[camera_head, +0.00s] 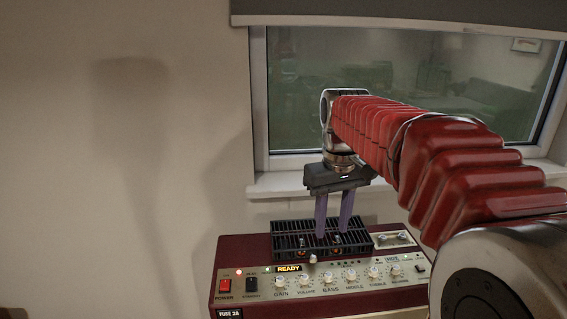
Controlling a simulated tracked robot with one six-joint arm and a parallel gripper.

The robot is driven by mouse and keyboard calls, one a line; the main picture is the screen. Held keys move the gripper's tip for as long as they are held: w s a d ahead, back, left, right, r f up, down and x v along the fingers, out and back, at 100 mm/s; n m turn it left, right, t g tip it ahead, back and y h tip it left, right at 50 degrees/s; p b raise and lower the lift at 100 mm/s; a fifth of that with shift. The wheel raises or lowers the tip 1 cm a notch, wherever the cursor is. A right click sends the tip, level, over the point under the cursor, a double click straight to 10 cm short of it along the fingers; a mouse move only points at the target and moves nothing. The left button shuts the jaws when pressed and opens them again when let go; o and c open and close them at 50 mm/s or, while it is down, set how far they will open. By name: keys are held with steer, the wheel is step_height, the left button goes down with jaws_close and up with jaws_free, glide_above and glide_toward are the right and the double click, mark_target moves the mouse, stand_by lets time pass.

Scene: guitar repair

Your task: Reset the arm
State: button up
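The dark red amp (230,250) stands below the window with its light control panel facing me. The bass knob (326,276) is a small pale knob above the BASS label, between the volume knob (304,279) and the middle knob (350,274). Its pointer is too small to read. My gripper (332,233) points down with its two purple fingers apart and nothing visible between them. Its fingertips overlap the black cage on the amp's top, above and behind the knob row in the picture; I cannot tell whether they touch it. No yellow card shows.
The black tube cage (282,236) rises from the amp's top, with glowing tubes inside. The window sill (270,184) is behind. My red arm covers the right side.

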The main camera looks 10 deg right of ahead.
steer(key=s+f+m+t, duration=0.1)
steer(key=s+f+t, duration=0.1)
steer(key=s, duration=0.8)
steer(key=s+f+m+t, duration=0.1)
steer(key=s+f+t, duration=0.2)
steer(key=s, duration=0.7)
steer(key=shift+s+a+f, duration=0.25)
steer(key=shift+s+f, duration=0.1)
steer(key=shift+f, duration=0.75)
